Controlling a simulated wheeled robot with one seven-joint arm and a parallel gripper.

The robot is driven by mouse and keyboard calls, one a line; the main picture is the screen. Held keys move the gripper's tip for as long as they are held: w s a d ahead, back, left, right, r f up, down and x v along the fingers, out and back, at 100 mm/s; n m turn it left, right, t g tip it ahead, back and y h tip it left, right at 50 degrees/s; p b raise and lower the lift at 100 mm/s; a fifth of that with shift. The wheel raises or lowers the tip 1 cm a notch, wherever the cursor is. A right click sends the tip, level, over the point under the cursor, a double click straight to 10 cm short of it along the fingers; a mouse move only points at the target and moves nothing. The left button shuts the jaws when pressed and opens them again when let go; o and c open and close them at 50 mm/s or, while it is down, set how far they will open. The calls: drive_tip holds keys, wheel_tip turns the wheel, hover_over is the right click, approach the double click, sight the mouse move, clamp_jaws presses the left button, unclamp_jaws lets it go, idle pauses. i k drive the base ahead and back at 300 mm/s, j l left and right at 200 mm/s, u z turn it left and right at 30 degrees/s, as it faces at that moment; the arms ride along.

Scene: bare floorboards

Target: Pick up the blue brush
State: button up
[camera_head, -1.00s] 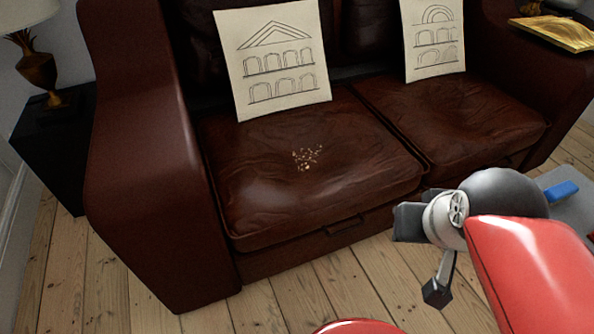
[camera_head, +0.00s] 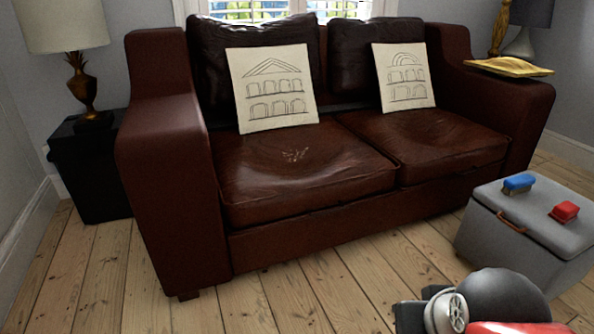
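The blue brush (camera_head: 518,183) lies on the flat top of a grey box (camera_head: 552,222), near its back left edge. It is small in view, with a paler underside. My gripper (camera_head: 412,314) is at the bottom edge, in front of the sofa and to the left of and nearer than the box. Only a dark part of it shows beside the round white wrist joint. Its fingertips are cut off or hidden, so its opening cannot be seen. It is well apart from the brush.
A red brush-like object (camera_head: 564,211) lies on the same box, right of the blue one. A brown leather sofa (camera_head: 300,185) with pale cushions and light marks on its seat fills the middle. Bare floorboards (camera_head: 340,275) are clear in front. A black side table (camera_head: 92,170) stands left.

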sight(516, 184)
drive_tip(key=i+l+z, duration=0.1)
drive_tip(key=i+l, duration=0.15)
drive_tip(key=i, duration=0.35)
drive_tip(key=i+l+z, duration=0.15)
drive_tip(key=i, duration=0.45)
drive_tip(key=i+l, duration=0.15)
drive_tip(key=l, duration=0.2)
drive_tip(key=i+l+z, duration=0.1)
drive_tip(key=l, duration=0.25)
drive_tip(key=i+l, duration=0.3)
